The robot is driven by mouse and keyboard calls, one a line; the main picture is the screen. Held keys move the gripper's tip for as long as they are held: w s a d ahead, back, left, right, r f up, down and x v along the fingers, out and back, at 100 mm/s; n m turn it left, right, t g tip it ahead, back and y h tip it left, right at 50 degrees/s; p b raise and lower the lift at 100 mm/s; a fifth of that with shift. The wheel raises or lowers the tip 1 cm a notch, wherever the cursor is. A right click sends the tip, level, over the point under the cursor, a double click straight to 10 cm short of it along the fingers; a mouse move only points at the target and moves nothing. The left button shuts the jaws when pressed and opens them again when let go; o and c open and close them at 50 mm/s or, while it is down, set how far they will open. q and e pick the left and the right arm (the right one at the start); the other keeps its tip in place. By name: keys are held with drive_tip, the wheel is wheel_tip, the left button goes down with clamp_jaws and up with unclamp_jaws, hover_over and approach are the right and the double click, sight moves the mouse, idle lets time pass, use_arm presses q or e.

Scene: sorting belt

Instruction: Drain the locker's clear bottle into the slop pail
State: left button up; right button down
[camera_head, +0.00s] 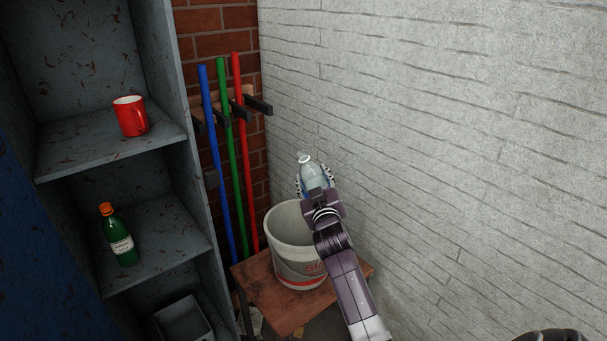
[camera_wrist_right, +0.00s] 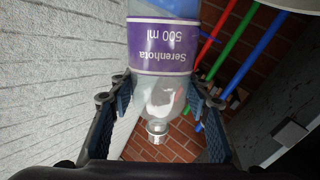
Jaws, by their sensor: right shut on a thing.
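The clear bottle (camera_head: 309,172) is held by my right gripper (camera_head: 315,180), beside the white wall and above the slop pail's far right side. The right wrist view shows its purple label (camera_wrist_right: 163,46), blue liquid toward its base and a pale cap or neck end. The bottle looks near upright, neck up and leaning slightly left in the head view. My right gripper's fingers (camera_wrist_right: 160,95) are shut on its sides. The whitish slop pail (camera_head: 285,245), with red lettering and a red band, stands on a wooden stand. My arm hides part of it; its inside bottom is hidden. My left gripper is not visible.
The open grey locker (camera_head: 170,260) stands at left, with a red mug (camera_head: 130,117) and a green bottle (camera_head: 118,238) on its shelves. Blue, green and red poles (camera_head: 222,150) lean behind the pail. The wooden stand (camera_head: 265,288) has little spare room.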

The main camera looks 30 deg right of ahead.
sight(325, 184)
drive_tip(key=d+f+n, duration=0.1)
drive_tip(key=n, duration=0.1)
drive_tip(key=s+d+n, duration=0.1)
drive_tip(key=d+f+n, duration=0.1)
drive_tip(key=n, duration=0.1)
drive_tip(key=shift+s+d+f+n+b, duration=0.15)
drive_tip(key=shift+f+n+b, duration=0.15)
drive_tip(key=shift+b, duration=0.05)
drive_tip(key=f+n+b, duration=0.1)
drive_tip(key=f+n, duration=0.1)
drive_tip(key=d+f+n+b, duration=0.1)
drive_tip(key=f+n, duration=0.1)
drive_tip(key=s+f+n+b, duration=0.1)
drive_tip(key=f+n, duration=0.1)
drive_tip(key=f, duration=0.1)
drive_tip(key=shift+d+n+g, duration=0.3)
drive_tip(key=shift+n, duration=0.1)
wheel_tip(325, 184, up, 2)
drive_tip(key=n+p, duration=0.3)
drive_tip(key=shift+w+a+h, duration=0.1)
drive_tip(key=shift+w+h, duration=0.05)
drive_tip(key=shift+h, duration=0.15)
drive_tip(key=shift+a+r+n+p, duration=0.15)
drive_tip(key=shift+r+n+p, duration=0.4)
drive_tip(key=shift+n, duration=0.35)
drive_tip(key=shift+w+a+n+p, duration=0.1)
drive_tip(key=shift+n+p, duration=0.3)
drive_tip(key=shift+f, duration=0.1)
idle(0.9)
